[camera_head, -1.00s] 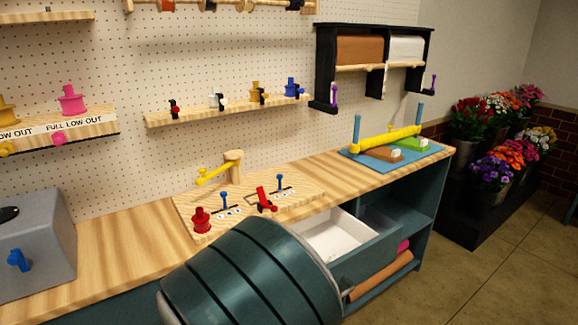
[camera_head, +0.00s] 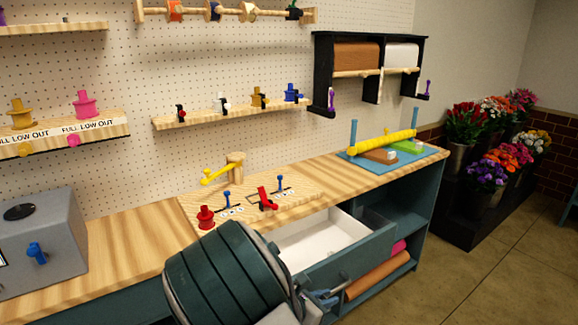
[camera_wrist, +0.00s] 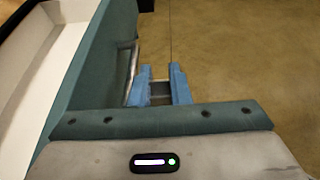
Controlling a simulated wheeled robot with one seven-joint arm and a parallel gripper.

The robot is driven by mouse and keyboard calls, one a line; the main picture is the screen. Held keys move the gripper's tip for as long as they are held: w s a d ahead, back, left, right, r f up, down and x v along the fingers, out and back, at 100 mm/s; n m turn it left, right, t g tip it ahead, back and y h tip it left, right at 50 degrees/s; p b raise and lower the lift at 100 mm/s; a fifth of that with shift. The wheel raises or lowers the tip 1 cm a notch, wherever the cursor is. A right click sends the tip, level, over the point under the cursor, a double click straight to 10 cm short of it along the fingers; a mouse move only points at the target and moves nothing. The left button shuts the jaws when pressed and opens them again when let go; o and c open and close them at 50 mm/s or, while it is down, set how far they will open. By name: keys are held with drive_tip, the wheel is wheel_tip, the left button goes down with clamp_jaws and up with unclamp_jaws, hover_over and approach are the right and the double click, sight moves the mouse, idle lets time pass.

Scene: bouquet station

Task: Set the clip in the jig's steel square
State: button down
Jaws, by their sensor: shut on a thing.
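The jig (camera_head: 300,190) is a wooden board on the bench, with a yellow arm on a post, a red knob and small blue levers. A red clip-like piece (camera_head: 264,197) sits on it by a dark square outline; I cannot tell if this outline is the steel square. Similar small pieces in several colours stand on the wall shelf (camera_head: 200,117). My gripper (camera_head: 326,297), with blue fingers, is low in front of the open drawer (camera_head: 350,262).
The white drawer interior (camera_head: 310,240) looks empty where visible; my arm hides part of it. A grey box (camera_head: 40,250) stands at the bench's left. A blue mat (camera_head: 425,154) with a yellow roller lies at the right end.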

drive_tip(key=w+d+f, duration=0.4)
drive_tip(key=d+f, duration=0.1)
drive_tip(key=d, duration=0.1)
wheel_tip(320, 180, up, 11)
drive_tip(key=w+n+t+y, duration=0.2)
drive_tip(key=n+t+y, duration=0.2)
drive_tip(key=n+y, duration=0.2)
drive_tip(key=shift+a+n+t+y+p, duration=0.15)
drive_tip(key=shift+n+t+y+p, duration=0.2)
drive_tip(key=shift+n, duration=0.25)
drive_tip(key=shift+s, duration=0.1)
